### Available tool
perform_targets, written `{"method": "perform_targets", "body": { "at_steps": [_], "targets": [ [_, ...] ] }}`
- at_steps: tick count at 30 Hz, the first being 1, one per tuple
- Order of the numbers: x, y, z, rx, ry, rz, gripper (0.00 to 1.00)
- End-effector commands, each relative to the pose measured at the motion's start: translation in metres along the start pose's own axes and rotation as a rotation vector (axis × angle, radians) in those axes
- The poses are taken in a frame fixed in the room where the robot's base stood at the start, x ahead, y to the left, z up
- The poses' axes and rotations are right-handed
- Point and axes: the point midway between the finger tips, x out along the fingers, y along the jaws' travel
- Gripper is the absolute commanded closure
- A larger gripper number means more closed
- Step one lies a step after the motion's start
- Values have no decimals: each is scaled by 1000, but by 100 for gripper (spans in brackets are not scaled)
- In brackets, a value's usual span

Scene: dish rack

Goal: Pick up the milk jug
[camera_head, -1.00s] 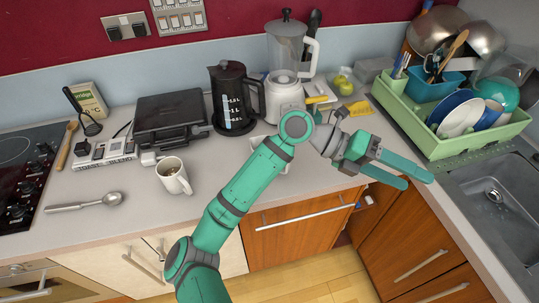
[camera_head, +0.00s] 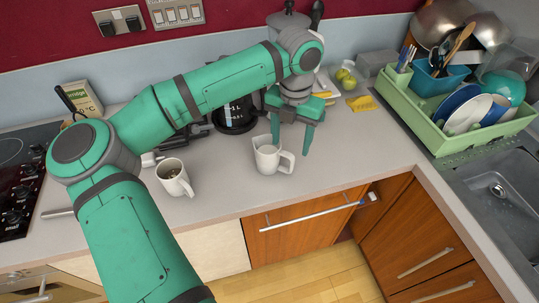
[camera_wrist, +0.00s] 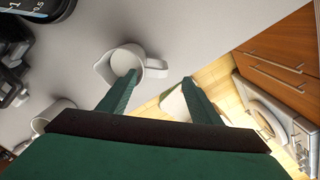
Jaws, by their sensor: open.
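The milk jug (camera_head: 266,159) is a small white jug standing upright on the worktop near its front edge, handle to the right in the head view. My gripper (camera_head: 290,149) is open and points down just behind and above the jug. One finger shows behind the jug and the other to the right of it. In the wrist view the jug (camera_wrist: 110,68) is at upper middle, seen from above with an empty-looking inside. There one finger of my gripper (camera_wrist: 158,78) overlaps the jug near its rim; I cannot tell whether they touch. The handle lies between the fingertips.
A white mug (camera_head: 172,180) stands to the left of the jug. The dark kettle (camera_head: 236,116) is behind, partly hidden by my arm. A green dish rack (camera_head: 440,137) with plates and the sink (camera_head: 500,195) are at the right. The worktop right of the jug is clear.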

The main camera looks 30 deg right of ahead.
Motion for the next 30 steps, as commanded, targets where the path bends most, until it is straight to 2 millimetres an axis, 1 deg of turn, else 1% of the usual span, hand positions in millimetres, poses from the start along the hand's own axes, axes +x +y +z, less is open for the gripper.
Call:
{"method": "perform_targets", "body": {
  "at_steps": [2,9,12,17,25,30],
  "targets": [
    [6,2,0,-3,3,8,42],
    [41,3,-1,-3,3,6,42],
    [50,3,-1,-3,3,7,42],
    [59,3,-1,-2,2,6,42],
    [95,6,-3,-1,2,4,42],
    [106,6,-3,-1,0,6,42]
  ]
}}
